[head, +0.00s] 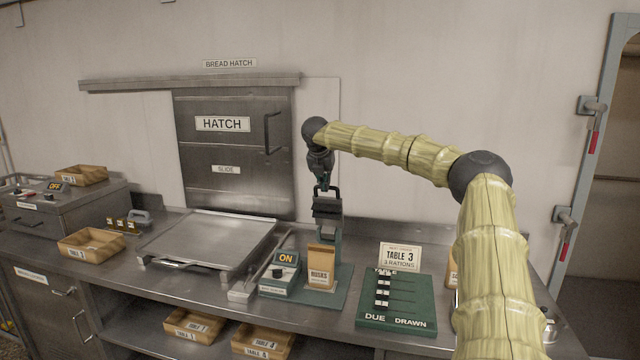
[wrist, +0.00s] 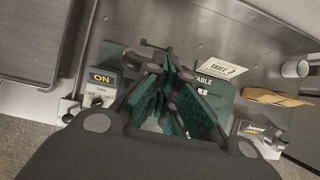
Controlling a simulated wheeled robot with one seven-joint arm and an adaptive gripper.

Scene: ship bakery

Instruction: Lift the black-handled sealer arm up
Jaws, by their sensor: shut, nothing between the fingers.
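The sealer stands on the counter with a green base (head: 341,292) and an upright green post (head: 334,245). Its dark arm (head: 327,208) shows near the top of the post; its exact angle is hard to tell. A tan RUSKS packet (head: 320,266) stands upright at the front of the base. My gripper (head: 322,183) reaches down from above onto the top of the sealer. Its fingers (wrist: 166,72) are shut and empty in the wrist view, close to the green sealer parts. They partly hide the sealer, and I cannot tell whether they touch the black handle.
A control box (head: 280,274) reading ON stands left of the sealer. A green DUE/DRAWN board (head: 397,321) with a TABLE 3 card (head: 400,256) is to the right. A metal tray (head: 208,239) lies left, before the closed hatch (head: 233,150).

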